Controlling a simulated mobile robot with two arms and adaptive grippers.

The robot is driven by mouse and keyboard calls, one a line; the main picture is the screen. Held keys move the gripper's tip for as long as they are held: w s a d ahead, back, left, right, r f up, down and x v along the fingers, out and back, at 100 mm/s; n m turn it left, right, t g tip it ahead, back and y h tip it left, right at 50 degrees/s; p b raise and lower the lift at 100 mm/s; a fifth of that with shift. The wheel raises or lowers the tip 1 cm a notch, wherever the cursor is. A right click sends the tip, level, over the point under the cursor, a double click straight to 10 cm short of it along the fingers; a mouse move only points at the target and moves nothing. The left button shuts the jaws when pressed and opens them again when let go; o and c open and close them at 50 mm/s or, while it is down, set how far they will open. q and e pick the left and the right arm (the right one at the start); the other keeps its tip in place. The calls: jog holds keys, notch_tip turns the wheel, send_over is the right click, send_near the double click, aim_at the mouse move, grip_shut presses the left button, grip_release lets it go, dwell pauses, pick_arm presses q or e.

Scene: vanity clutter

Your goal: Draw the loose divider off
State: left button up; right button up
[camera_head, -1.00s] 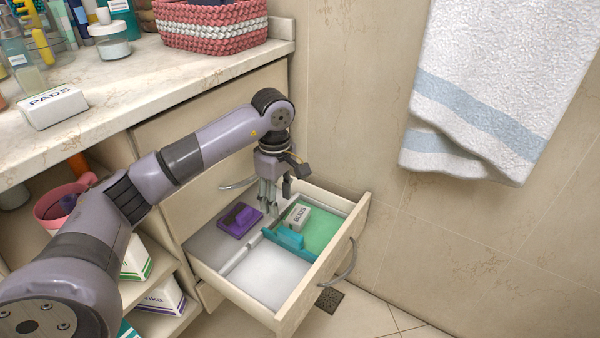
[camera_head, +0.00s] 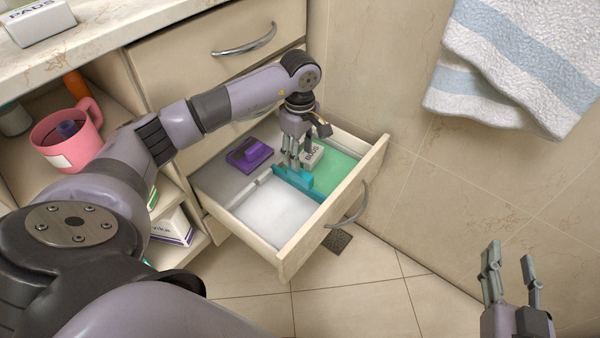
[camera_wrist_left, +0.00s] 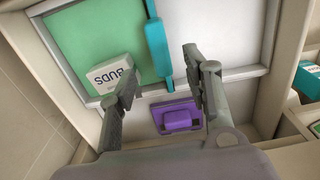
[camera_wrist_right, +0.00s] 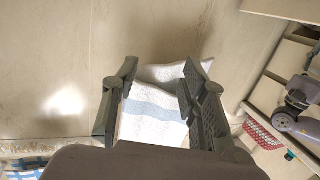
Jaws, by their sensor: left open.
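The teal divider (camera_head: 300,183) stands in the open drawer (camera_head: 287,252), between a green-floored compartment (camera_head: 338,165) and a white-floored one (camera_head: 272,212). It also shows in the left wrist view (camera_wrist_left: 157,50), with a thicker raised block on it. My left gripper (camera_head: 293,166) is open just above the divider's inner end; in the left wrist view its fingers (camera_wrist_left: 160,78) are spread to either side of the divider's line, and contact cannot be told. My right gripper (camera_head: 510,254) is open and empty, outside the drawer at the lower right.
A white BUDS box (camera_wrist_left: 112,73) lies in the green compartment, close to one left finger. A purple piece (camera_head: 249,154) lies in the rear compartment. A pale cross rail (camera_head: 250,188) bounds the front compartments. A towel (camera_head: 520,65) hangs at the right. Floor right of the drawer is clear.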

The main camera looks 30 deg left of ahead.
aim_at(300, 171)
pick_arm(q)
notch_tip(300, 171, down, 7)
jog(key=shift+f+b, duration=0.15)
jog(key=shift+b, duration=0.7)
jog(key=shift+f, duration=0.25)
pick_arm(e)
notch_tip(300, 171, up, 9)
jog(key=a+t+y, duration=0.1)
jog(key=t+y, duration=0.1)
jog(key=t, duration=0.3)
jog(key=shift+s, duration=0.4)
pick_arm(q)
grip_shut()
